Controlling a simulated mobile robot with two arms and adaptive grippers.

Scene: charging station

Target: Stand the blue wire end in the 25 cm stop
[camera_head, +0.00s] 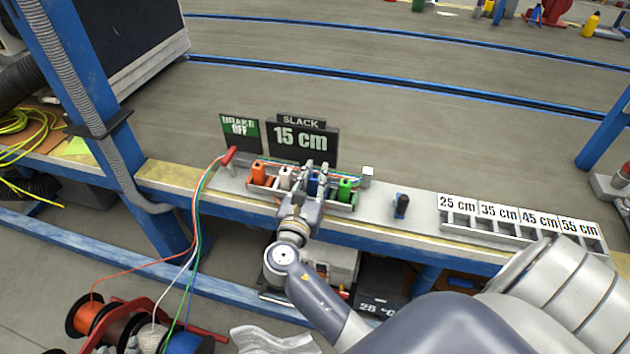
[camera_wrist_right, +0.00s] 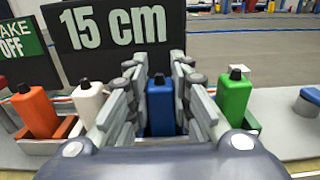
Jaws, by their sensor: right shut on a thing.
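The blue wire end (camera_wrist_right: 160,108) stands upright in its slot of the grey holder, between the white wire end (camera_wrist_right: 90,100) and the green wire end (camera_wrist_right: 235,103). My right gripper (camera_head: 316,178) is over the holder and shut on the blue wire end, with a finger on each side of it in the right wrist view (camera_wrist_right: 160,105). The 25 cm stop (camera_head: 459,217) is the leftmost labelled compartment of the rack at the right of the bench. My left gripper is out of view.
An orange wire end (camera_head: 259,172) stands at the holder's left. A sign (camera_head: 301,139) behind it reads SLACK 15 cm; another (camera_head: 240,129) reads BRAKE OFF. A small dark blue upright piece (camera_head: 401,205) stands between holder and rack. Wires run down to spools (camera_head: 88,316) at lower left.

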